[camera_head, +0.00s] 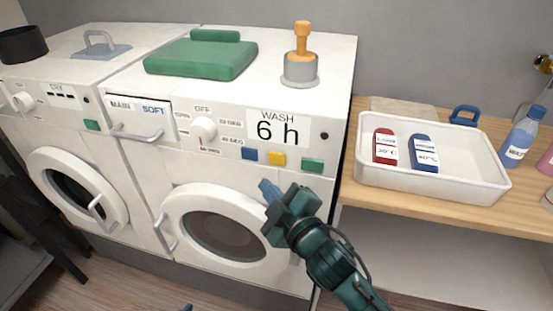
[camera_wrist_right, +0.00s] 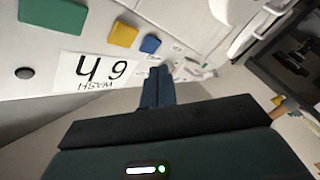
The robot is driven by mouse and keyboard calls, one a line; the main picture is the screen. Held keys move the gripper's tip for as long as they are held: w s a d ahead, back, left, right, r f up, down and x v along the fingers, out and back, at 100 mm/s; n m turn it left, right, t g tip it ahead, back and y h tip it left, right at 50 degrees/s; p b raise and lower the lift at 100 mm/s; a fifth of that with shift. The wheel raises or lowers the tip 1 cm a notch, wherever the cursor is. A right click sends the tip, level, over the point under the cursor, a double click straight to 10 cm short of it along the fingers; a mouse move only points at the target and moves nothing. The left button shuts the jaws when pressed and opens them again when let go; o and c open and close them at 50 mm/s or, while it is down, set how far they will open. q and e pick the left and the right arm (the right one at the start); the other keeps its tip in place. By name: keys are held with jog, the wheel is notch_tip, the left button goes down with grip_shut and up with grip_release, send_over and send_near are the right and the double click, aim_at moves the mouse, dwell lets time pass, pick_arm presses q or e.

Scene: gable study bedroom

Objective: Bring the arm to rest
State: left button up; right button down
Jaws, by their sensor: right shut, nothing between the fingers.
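My right arm (camera_head: 345,272) reaches up from the lower right in the head view. Its dark green gripper (camera_head: 268,188) is in front of the right-hand washing machine (camera_head: 340,110), by the upper right of its round door (camera_head: 228,238) and below the coloured buttons. Its blue fingers are shut with nothing between them. In the right wrist view the closed fingers (camera_wrist_right: 157,85) point toward the control panel with the upside-down WASH 6 h label (camera_wrist_right: 95,72). A small dark blue tip at the bottom edge of the head view may be my left gripper (camera_head: 187,307); its state does not show.
A wooden shelf (camera_head: 440,205) at right holds a white tray (camera_head: 480,188) with a red and a blue labelled container, and a blue bottle (camera_head: 523,135).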

dwell(0.4)
pick_arm(q)
jog(key=shift+s+a+f+y, duration=0.15)
jog(key=shift+a+f, duration=0.1)
jog(key=shift+f, duration=0.25)
jog(key=shift+a+f+y, duration=0.15)
jog(key=shift+a+f, duration=0.1)
jog(key=shift+f, duration=0.25)
pick_arm(e)
jog(key=s+d+f+m+g+h, duration=0.2)
jog(key=s+d+f+m, duration=0.4)
jog(key=s+f, duration=0.3)
jog(key=s+d+f+m+g+h, duration=0.2)
jog(key=s+d+f+m, duration=0.4)
jog(key=f, duration=0.6)
jog(key=s+d, duration=0.2)
jog(key=s, duration=0.1)
jog(key=shift+m+g+h, duration=0.3)
jog(key=shift+h, duration=0.1)
pick_arm(q)
jog(key=shift+d, duration=0.1)
